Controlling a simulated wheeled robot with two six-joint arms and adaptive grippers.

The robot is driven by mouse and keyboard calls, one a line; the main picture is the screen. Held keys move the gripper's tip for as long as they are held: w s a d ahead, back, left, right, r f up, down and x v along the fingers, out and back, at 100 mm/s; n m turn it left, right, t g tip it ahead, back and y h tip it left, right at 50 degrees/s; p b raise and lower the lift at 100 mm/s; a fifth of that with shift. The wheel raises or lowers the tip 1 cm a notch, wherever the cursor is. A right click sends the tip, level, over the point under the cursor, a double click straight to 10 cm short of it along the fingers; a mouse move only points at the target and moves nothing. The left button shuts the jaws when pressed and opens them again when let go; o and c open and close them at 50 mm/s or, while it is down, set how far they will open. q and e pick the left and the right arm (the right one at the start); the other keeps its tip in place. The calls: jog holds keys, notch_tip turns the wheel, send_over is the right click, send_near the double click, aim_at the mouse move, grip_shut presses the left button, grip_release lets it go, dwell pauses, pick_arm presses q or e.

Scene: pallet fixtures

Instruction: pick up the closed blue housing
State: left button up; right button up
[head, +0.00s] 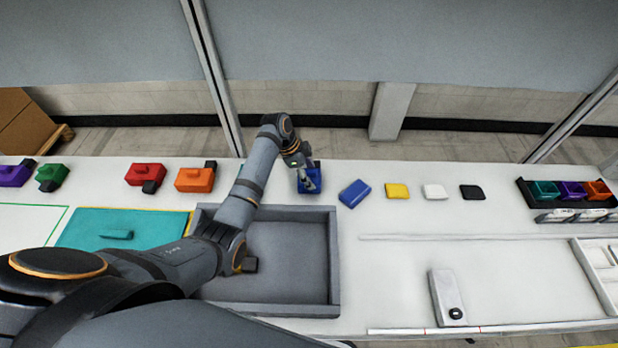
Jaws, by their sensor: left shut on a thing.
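The blue housing (317,170) stands on the white table just behind the grey tray, partly hidden by my left gripper. My left gripper (309,186) comes down on it from above and is shut on it. Whether the housing touches the table is hard to tell. A separate blue block (354,192) lies tilted on the table just to the right. My right gripper is not in view.
A grey open tray (334,262) stands in front, under my left arm. Red (146,173), orange (194,180), green (52,175) and purple (14,175) housings lie left. Yellow (397,191), white (434,191) and black (472,192) pieces lie right, before a black bin rack (528,199).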

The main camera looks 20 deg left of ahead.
pick_arm(q)
jog(key=shift+s+f, duration=0.15)
jog(key=shift+f, duration=0.15)
